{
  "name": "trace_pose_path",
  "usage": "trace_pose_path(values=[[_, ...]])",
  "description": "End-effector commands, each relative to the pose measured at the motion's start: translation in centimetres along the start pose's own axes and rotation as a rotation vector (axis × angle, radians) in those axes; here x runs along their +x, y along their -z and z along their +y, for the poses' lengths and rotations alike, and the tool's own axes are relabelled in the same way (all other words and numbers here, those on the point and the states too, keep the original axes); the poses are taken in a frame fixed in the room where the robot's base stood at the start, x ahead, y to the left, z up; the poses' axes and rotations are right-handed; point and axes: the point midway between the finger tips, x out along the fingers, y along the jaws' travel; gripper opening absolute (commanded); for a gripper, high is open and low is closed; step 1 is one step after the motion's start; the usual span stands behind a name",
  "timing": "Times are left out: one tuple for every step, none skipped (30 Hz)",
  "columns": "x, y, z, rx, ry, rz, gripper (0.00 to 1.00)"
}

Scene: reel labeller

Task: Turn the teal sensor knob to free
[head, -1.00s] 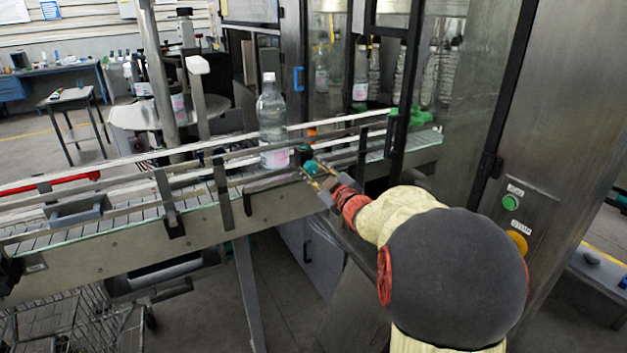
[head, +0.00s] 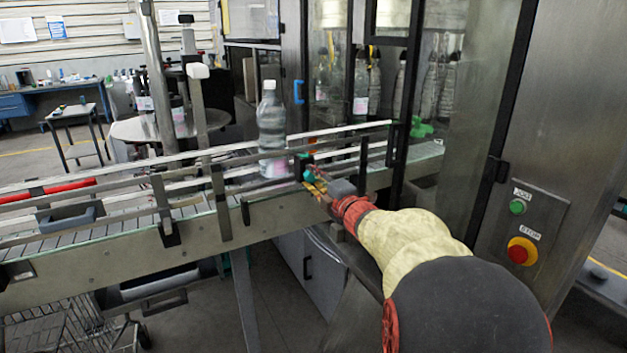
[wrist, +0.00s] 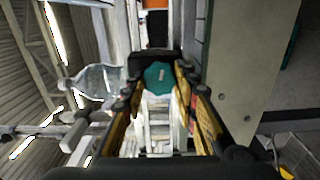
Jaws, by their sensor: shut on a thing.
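The teal sensor knob (head: 308,173) is on a dark mount at the near side of the conveyor, just beside a clear bottle. In the wrist view the knob (wrist: 160,77) sits between the fingertips, with a short pale mark on its face. My gripper (head: 314,184) reaches it from the near right. In the wrist view my gripper (wrist: 157,80) has its yellow-and-black fingers on both sides of the knob, shut on it. The mark is too small to read as a setting.
The clear bottle (head: 271,132) stands on the conveyor (head: 100,228), close to my gripper. Metal guide rails run along the belt. A glass-doored machine rises behind and to the right. A panel on the right has a green button (head: 517,207) and a red stop button (head: 521,251).

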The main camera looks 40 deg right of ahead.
Motion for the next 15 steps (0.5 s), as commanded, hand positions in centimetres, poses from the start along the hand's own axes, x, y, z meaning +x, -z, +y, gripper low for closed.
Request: trace_pose_path(values=[[-0.01,0.02,-0.20,-0.033,0.003,0.000,0.04],[-0.01,0.02,-0.19,-0.052,0.003,0.000,0.04],[-0.01,0.02,-0.18,-0.078,0.003,0.000,0.04],[-0.01,0.02,-0.17,-0.097,0.002,0.000,0.04],[-0.01,0.02,-0.16,-0.113,0.002,0.000,0.04],[-0.01,0.02,-0.16,-0.134,0.002,0.000,0.04],[-0.01,0.02,-0.16,-0.147,0.002,0.000,0.04],[-0.01,0.02,-0.17,-0.161,0.002,0.000,0.04],[-0.01,0.02,-0.18,-0.176,0.002,0.000,0.04],[-0.01,0.01,-0.19,-0.186,0.003,0.000,0.04],[-0.01,0.01,-0.20,-0.196,0.003,0.000,0.04],[-0.01,0.01,-0.21,-0.206,0.003,0.000,0.04],[-0.01,0.01,-0.22,-0.213,0.003,0.000,0.04],[-0.01,0.01,-0.23,-0.220,0.003,0.000,0.04],[-0.01,0.01,-0.24,-0.226,0.003,0.001,0.04]])
